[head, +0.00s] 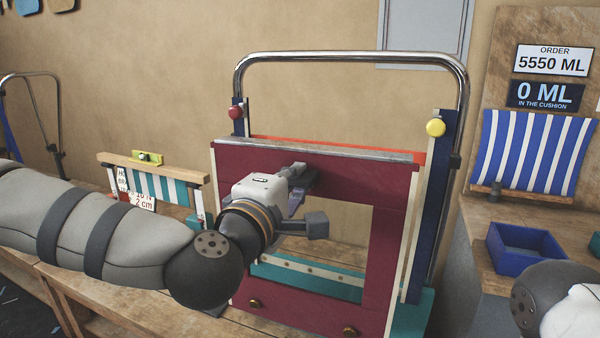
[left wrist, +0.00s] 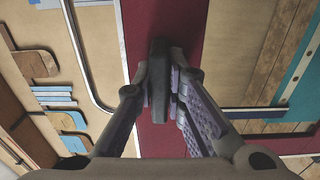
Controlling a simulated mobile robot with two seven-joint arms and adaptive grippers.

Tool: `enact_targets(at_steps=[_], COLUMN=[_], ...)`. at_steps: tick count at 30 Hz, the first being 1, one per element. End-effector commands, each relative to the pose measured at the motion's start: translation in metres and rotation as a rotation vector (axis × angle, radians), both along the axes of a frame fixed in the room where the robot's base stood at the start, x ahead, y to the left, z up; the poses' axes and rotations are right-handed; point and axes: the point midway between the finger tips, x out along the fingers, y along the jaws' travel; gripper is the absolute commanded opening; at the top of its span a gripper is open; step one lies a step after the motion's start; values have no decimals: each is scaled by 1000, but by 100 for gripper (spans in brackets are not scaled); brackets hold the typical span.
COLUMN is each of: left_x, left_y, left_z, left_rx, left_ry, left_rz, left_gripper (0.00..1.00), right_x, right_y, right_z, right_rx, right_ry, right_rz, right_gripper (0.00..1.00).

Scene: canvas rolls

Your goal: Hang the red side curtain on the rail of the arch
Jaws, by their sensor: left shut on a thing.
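The red side curtain (head: 238,190) is a dark red, upright panel with a large window opening and a grey strip along its top edge. It stands at the front of the arch (head: 350,56), whose chrome tube bends over it. A bright red-orange strip (head: 419,158) shows just behind its top; I cannot tell whether the curtain rests on a rail there. My left gripper (head: 302,190) is in front of the curtain's upper middle.
Red (head: 235,113) and yellow (head: 436,127) knobs sit on the arch's posts. A teal base (head: 415,312) lies below. A small striped stand (head: 160,185) is at left. At right are a blue tray (head: 523,257) and a blue-white striped cushion (head: 532,150).

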Motion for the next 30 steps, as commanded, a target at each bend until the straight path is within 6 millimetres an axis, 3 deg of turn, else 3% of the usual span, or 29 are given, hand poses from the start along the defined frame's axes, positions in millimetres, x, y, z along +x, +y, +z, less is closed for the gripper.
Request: enact_targets(at_steps=[4, 20, 30], left_x=[1, -5, 16], left_y=[-7, -8, -14], left_z=[13, 16, 12], left_rx=[0, -2, -3], left_ry=[-2, -17, -12], left_rz=[-19, -22, -21], left_gripper=[0, 0, 0], right_x=[-1, 5, -2], right_y=[0, 0, 0], right_z=[-1, 5, -2], right_rx=[0, 0, 0], right_ry=[3, -20, 6], right_rz=[0, 0, 0], right_gripper=[45, 45, 45])
